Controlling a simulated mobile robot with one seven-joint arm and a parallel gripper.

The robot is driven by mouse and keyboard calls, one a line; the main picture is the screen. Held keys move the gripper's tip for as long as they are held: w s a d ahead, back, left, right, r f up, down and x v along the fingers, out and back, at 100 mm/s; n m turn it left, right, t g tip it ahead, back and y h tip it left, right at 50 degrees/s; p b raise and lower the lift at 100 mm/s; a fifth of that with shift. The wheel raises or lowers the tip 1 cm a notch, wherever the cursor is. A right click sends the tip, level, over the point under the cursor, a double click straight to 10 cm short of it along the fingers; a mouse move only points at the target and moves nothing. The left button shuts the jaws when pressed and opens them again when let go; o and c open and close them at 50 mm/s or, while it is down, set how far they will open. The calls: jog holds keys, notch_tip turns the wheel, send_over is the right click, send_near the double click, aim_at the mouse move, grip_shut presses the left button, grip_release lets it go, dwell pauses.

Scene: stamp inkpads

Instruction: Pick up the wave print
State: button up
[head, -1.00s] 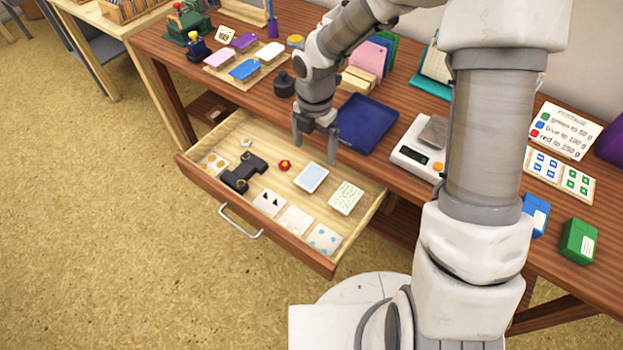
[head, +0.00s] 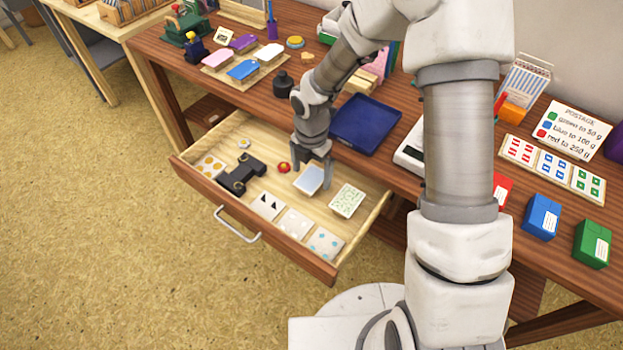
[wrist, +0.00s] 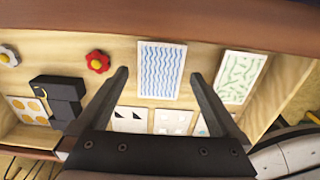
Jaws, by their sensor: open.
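The wave print (wrist: 161,69) is a pale card with blue wavy lines, lying in the open drawer. In the head view it shows as a light blue card (head: 309,180) right beside my gripper. My gripper (head: 311,171) is open and empty, at the card's far edge in that view. In the wrist view my gripper (wrist: 158,75) has its two fingers pointing toward the card, one on each side of it in the picture. The gap in height between fingertips and card cannot be told. Part of the card is hidden behind a finger in the head view.
The drawer (head: 190,168) also holds a green-patterned print (head: 347,200), a red flower piece (head: 284,168), a black stamp-like object (head: 241,174), a triangle print (head: 268,205) and other cards. The table edge overhangs the drawer's back. A blue tray (head: 366,124) stands above.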

jog(key=shift+f, duration=0.25)
dwell(0.3)
jog(key=c, duration=1.3)
jog(key=shift+r, duration=0.15)
